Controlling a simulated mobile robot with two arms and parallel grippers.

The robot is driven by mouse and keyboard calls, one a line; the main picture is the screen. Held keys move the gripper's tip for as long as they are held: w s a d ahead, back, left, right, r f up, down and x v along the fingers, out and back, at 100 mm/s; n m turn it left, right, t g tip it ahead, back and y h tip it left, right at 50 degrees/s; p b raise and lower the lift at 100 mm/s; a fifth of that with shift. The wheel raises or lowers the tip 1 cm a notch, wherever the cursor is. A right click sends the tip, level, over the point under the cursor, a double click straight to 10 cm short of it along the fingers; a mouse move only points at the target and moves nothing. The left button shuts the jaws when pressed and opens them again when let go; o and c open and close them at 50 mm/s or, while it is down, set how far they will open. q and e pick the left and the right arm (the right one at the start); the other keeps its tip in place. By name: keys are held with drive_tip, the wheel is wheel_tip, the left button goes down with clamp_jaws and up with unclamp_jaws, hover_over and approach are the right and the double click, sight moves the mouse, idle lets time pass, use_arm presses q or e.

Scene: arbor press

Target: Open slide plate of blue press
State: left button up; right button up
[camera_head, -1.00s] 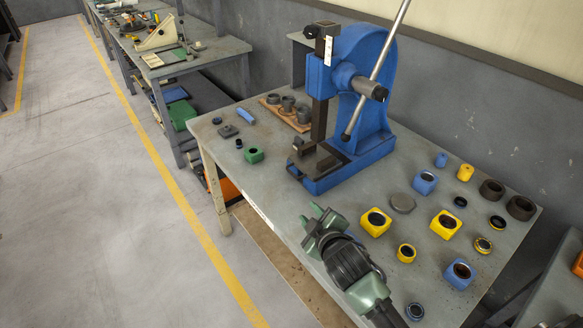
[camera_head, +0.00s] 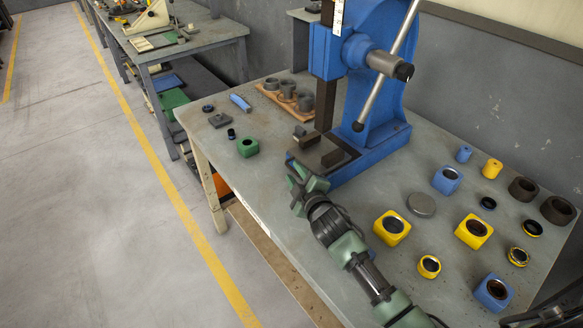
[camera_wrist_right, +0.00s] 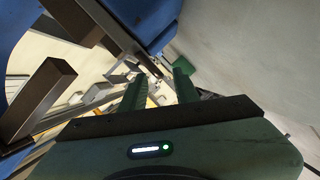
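The blue press (camera_head: 375,110) stands at the back of the grey table, with a silver lever slanting down its front. Its dark slide plate (camera_head: 322,155) lies on the blue base, with a small dark upright block at its left end. My right gripper (camera_head: 304,182) is just in front of the base, nearer to me than the plate. In the right wrist view its two green fingers (camera_wrist_right: 160,88) are apart with nothing between them. A dark bar (camera_wrist_right: 38,98) shows at left there, beside the blue press body. I cannot tell whether a finger touches the plate. My left gripper is not in view.
A green block (camera_head: 247,147) and small dark rings lie left of the press. A wooden board (camera_head: 268,90) with grey cups stands behind. Yellow blocks (camera_head: 391,228), blue blocks (camera_head: 447,180) and dark rings crowd the table's right side. The floor at left is clear.

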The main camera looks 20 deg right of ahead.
sight(292, 170)
drive_tip(key=shift+x, duration=1.9)
drive_tip(key=shift+s, duration=0.1)
clamp_jaws()
drive_tip(key=shift+s, duration=0.1)
drive_tip(key=shift+a, duration=0.1)
